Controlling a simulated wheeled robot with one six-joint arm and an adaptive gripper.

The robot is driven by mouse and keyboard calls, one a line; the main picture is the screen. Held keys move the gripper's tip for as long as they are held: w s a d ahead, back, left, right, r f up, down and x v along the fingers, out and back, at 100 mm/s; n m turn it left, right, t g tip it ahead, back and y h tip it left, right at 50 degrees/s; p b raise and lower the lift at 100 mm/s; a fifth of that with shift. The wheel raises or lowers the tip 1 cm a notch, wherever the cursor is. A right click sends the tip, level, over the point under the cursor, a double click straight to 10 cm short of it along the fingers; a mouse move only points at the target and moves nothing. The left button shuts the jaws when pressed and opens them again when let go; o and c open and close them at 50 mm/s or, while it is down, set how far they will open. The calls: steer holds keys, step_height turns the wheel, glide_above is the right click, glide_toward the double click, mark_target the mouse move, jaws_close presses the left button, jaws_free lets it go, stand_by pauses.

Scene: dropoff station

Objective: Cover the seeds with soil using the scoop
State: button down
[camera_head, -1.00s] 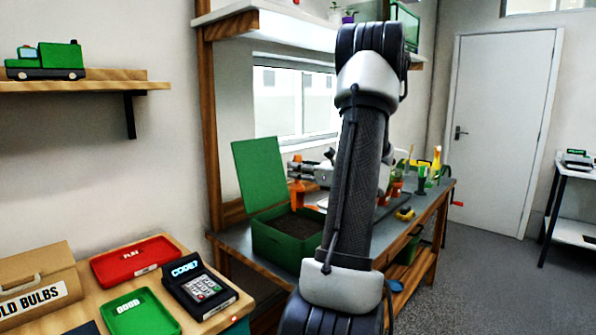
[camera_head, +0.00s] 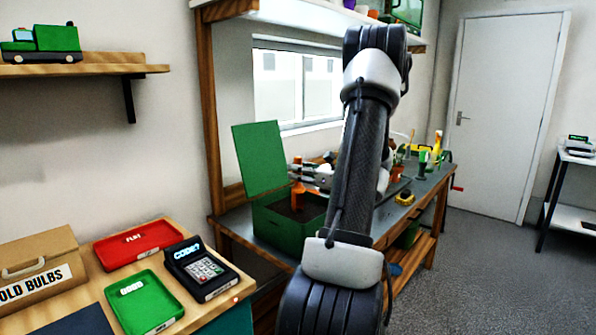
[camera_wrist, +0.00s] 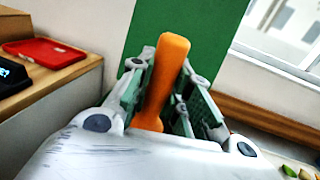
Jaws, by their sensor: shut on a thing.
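My gripper (camera_head: 303,172) is shut on the upright orange handle of the scoop (camera_head: 298,194). The handle also stands between the fingers in the wrist view (camera_wrist: 166,78). The scoop's lower end is at the soil in the green box (camera_head: 277,228); I cannot tell how deep it goes. Dark soil (camera_head: 313,208) fills part of the box, whose green lid (camera_head: 259,157) stands open behind. The lid also fills the upper middle of the wrist view (camera_wrist: 205,35). My arm hides much of the bench behind it. I cannot make out seeds.
Pots and bottles stand farther along the bench, with a yellow item (camera_head: 404,198) near its front edge. On the left table are a red tray (camera_head: 138,246), a green tray (camera_head: 145,302), a keypad device (camera_head: 201,268) and a cardboard box (camera_head: 38,272).

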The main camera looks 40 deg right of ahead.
steer(key=shift+f, duration=0.7)
stand_by(1.6)
steer(key=shift+r, duration=3.6)
